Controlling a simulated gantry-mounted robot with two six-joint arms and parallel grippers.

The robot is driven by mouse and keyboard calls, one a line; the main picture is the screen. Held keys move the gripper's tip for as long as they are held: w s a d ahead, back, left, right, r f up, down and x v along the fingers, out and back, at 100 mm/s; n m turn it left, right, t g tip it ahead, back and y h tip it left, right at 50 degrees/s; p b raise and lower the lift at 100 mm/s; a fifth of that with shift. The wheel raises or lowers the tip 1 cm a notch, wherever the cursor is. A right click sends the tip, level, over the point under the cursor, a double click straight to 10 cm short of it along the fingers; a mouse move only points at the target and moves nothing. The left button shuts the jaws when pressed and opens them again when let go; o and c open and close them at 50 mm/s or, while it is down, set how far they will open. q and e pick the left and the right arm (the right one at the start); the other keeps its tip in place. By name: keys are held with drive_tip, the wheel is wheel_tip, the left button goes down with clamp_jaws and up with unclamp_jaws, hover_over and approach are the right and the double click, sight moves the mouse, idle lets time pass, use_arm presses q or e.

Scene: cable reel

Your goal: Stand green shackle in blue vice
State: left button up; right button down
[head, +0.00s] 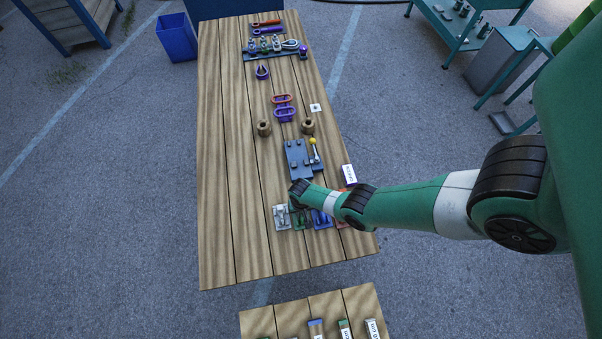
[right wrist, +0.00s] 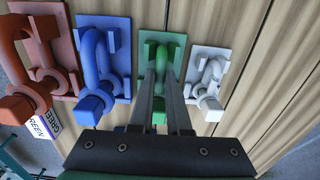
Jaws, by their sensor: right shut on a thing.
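The green shackle (right wrist: 160,52) sits on its green base plate between the blue and white shackles in the right wrist view. In the head view it shows partly under my right arm (head: 301,219). My right gripper (right wrist: 162,78) is shut on the green shackle, its two fingers close together over it. In the head view this gripper (head: 299,197) is seen from above, its fingertips hidden. The blue vice (head: 298,160), with a yellow-knobbed lever, lies on the table just beyond the gripper. My left gripper is not in view.
A white shackle (right wrist: 208,85), a blue shackle (right wrist: 95,70) and a red shackle (right wrist: 38,72) stand close by on their own plates. A label (head: 350,174) lies at the table's right. Two brown posts (head: 264,128) stand beyond the vice. The table's left side is clear.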

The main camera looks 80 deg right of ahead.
sight(301, 214)
drive_tip(key=shift+r+p, duration=2.5)
drive_tip(key=shift+r, duration=0.05)
